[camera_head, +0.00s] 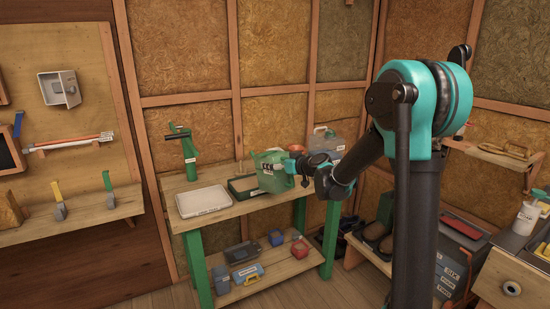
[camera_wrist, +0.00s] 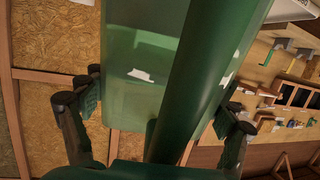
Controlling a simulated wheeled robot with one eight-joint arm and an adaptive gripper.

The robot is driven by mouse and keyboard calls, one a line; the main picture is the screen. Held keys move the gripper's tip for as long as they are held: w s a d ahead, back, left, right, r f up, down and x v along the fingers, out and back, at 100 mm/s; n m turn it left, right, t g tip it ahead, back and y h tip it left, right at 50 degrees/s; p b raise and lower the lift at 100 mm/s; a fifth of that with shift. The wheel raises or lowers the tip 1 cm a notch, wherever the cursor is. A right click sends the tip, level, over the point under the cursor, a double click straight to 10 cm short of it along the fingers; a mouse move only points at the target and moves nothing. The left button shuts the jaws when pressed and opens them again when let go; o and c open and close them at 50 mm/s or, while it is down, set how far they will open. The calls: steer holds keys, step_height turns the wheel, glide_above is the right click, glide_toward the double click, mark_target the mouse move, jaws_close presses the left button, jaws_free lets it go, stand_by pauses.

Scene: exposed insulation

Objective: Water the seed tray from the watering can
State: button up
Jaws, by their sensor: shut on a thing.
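The green watering can (camera_head: 268,176) is at the workbench, just right of a dark green shallow tray (camera_head: 235,191) that looks like the seed tray. My gripper (camera_head: 303,168) reaches in from the right and is shut on the can. In the wrist view the can's green body and handle (camera_wrist: 190,85) fill the middle, between my two fingers. The can hides the tray's right part. I cannot tell whether the can clears the bench, and no water shows.
A pale tray (camera_head: 203,201) lies at the bench's left, with a green stand-like tool (camera_head: 187,150) behind it. A translucent jerrycan (camera_head: 328,142) stands at the back right. An orange-red round thing (camera_head: 297,149) shows beside the can. The lower shelf (camera_head: 285,268) holds several small items.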

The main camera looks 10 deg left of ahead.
steer(key=shift+f+t+y, duration=0.55)
steer(key=shift+f, duration=0.55)
steer(key=shift+f+t+y, duration=0.55)
steer(key=shift+f, duration=0.5)
steer(key=shift+r, duration=1.5)
steer(key=shift+w, duration=0.1)
steer(key=w+d+f+m+t+h, duration=0.1)
steer(key=w+d+f+m+h, duration=0.1)
steer(key=d, duration=0.7)
steer(key=w+d+f+m+t+h, duration=0.2)
steer(key=d+m+h, duration=0.2)
steer(key=d, duration=0.6)
steer(key=w+d+f+m+t+h, duration=0.2)
steer(key=d+h, duration=0.4)
steer(key=d, duration=0.4)
steer(key=shift+w+f+m+h, duration=0.15)
steer(key=shift+w+m+h, duration=0.15)
steer(key=shift+w+m, duration=0.1)
